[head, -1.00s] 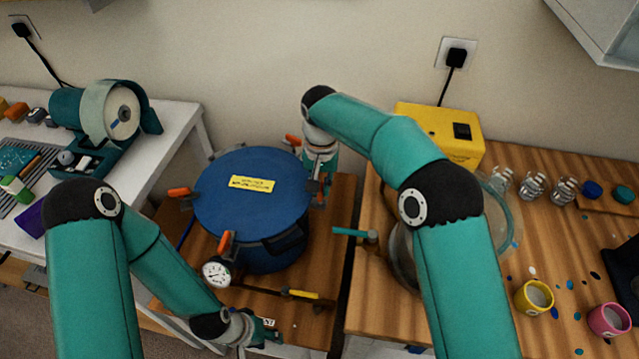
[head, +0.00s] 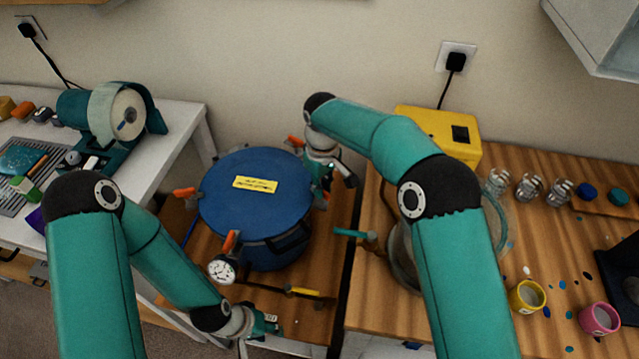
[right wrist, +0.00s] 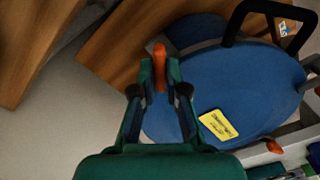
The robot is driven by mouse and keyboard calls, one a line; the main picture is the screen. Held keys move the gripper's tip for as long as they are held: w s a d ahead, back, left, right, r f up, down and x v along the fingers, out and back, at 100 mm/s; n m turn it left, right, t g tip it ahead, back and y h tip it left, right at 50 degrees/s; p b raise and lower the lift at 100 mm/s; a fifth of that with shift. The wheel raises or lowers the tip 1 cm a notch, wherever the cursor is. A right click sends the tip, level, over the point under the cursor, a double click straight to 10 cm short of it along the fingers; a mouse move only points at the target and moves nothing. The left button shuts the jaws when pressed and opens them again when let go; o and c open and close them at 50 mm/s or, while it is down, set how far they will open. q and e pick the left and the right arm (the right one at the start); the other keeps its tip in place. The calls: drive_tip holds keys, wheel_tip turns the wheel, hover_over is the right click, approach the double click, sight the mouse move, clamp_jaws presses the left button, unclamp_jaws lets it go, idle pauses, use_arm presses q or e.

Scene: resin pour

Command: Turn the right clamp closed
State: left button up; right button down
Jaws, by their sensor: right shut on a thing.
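The blue pot (head: 255,205) with a yellow label on its lid stands on a low wooden stand. Clamps with orange handles sit around its rim: left (head: 184,193), front (head: 230,243) and back (head: 296,141). My right gripper (head: 326,180) is at the pot's right side. In the right wrist view, my right gripper (right wrist: 160,75) is shut on the orange handle of the right clamp (right wrist: 160,55), at the lid's edge.
A pressure gauge (head: 223,268) and a yellow-handled valve (head: 303,292) are at the pot's front. A teal-handled tool (head: 352,233) juts from the right table. Pink (head: 600,318) and yellow cups (head: 527,296) stand at right. A yellow box (head: 440,130) is at the back.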

drive_tip(key=n, duration=0.4)
drive_tip(key=shift+w+r+n+p, duration=0.1)
drive_tip(key=shift+n+p, duration=0.2)
drive_tip(key=shift+p, duration=0.05)
drive_tip(key=shift+n, duration=1.5)
drive_tip(key=shift+d, duration=0.1)
drive_tip(key=c, duration=1.2)
unclamp_jaws()
wheel_tip(320, 180, up, 12)
